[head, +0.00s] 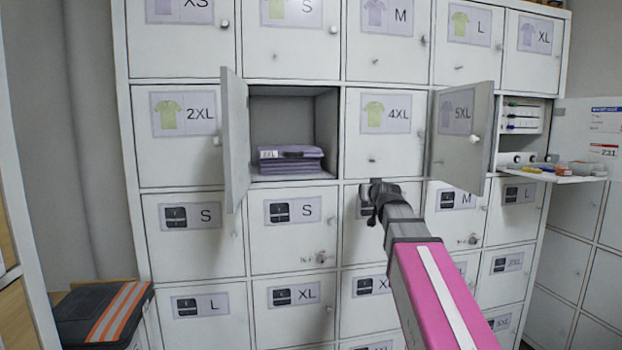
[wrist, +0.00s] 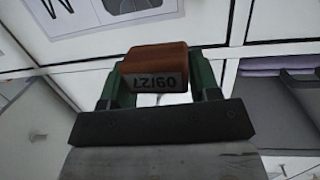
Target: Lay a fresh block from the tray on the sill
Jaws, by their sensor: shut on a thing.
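My gripper (head: 376,192) is raised in front of the middle lockers, below the 4XL door. In the wrist view its green fingers (wrist: 160,70) are shut on an orange-brown block (wrist: 153,60), with a pale printed label facing the camera. The block cannot be made out in the head view. At the right, a fold-down shelf (head: 533,175) sticks out below an open compartment. Small coloured items and a greyish bowl-like container (head: 582,168) sit on it. I cannot tell which part is the tray or the sill.
The open door (head: 234,140) beside 2XL and the open 5XL door (head: 461,135) jut out from the lockers. Folded purple garments (head: 290,166) lie in the open compartment. A dark lidded box with orange stripes (head: 105,312) stands at the lower left.

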